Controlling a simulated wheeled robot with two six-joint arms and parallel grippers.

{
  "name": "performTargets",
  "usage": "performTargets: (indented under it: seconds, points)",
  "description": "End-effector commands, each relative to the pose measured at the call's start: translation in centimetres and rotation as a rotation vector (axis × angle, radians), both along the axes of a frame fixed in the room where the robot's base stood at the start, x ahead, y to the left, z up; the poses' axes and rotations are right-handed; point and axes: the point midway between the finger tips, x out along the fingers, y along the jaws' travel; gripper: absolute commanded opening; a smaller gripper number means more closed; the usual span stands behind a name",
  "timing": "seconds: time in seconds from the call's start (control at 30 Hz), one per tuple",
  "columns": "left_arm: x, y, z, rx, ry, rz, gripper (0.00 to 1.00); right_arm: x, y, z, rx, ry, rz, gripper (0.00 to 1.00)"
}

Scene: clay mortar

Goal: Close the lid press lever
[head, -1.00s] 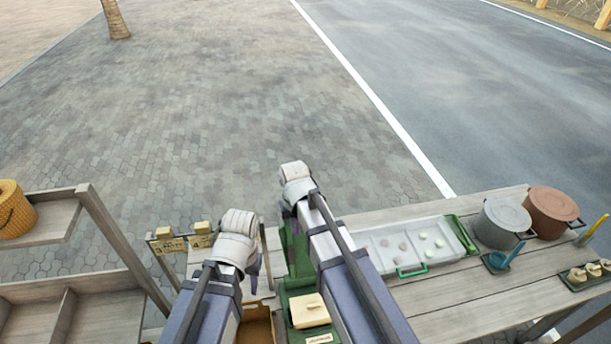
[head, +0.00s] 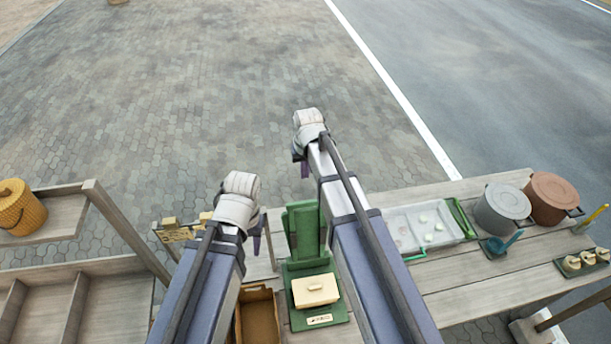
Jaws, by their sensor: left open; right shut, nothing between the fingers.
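The lid press (head: 317,312) is a green device with a flat base on the wooden table. Its upright green lever plate (head: 303,230) stands at the back of the base. A cream box with a lid (head: 315,289) sits on the base. My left gripper (head: 257,238) is left of the lever plate and apart from it; its fingers are mostly hidden behind my wrist. My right gripper (head: 302,165) is above and beyond the lever plate, apart from it, shut and empty. My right forearm passes just right of the press.
A brown open tray (head: 259,318) is left of the press. A pale tray with a green handle (head: 428,227), a grey pot (head: 502,209) and a brown pot (head: 553,197) stand to the right. A wooden shelf (head: 75,290) and a yellow basket (head: 20,207) are at the left.

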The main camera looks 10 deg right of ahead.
Motion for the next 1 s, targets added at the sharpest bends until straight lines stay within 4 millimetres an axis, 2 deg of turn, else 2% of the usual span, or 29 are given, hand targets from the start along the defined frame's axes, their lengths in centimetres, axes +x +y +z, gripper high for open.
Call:
performTargets:
  seconds: [0.03, 0.63, 0.67, 0.7, 0.8, 1.0]
  points:
    - [0.0, 0.0, -1.0, 0.000, 0.000, -0.003, 0.45, 0.1, 0.0, -1.0, 0.000, 0.000, 0.000, 0.00]
    - [0.1, 0.0, -9.4, 0.001, -0.002, -0.021, 0.45, 1.5, 0.0, -9.4, 0.000, 0.000, 0.000, 0.00]
    - [0.1, 0.0, -9.3, 0.001, -0.002, -0.021, 0.45, 1.1, 0.0, -9.3, 0.000, 0.000, 0.000, 0.00]
    - [0.1, 0.0, -8.3, 0.001, -0.002, -0.021, 0.45, -0.3, 0.0, -8.3, 0.000, 0.001, 0.001, 0.00]
    - [0.1, 0.0, -8.0, 0.001, -0.001, -0.022, 0.45, -1.8, 0.0, -8.0, 0.000, 0.000, 0.001, 0.00]
    - [0.1, 0.0, -7.9, 0.001, -0.001, -0.022, 0.45, -2.6, 0.0, -7.9, 0.000, 0.000, 0.001, 0.00]
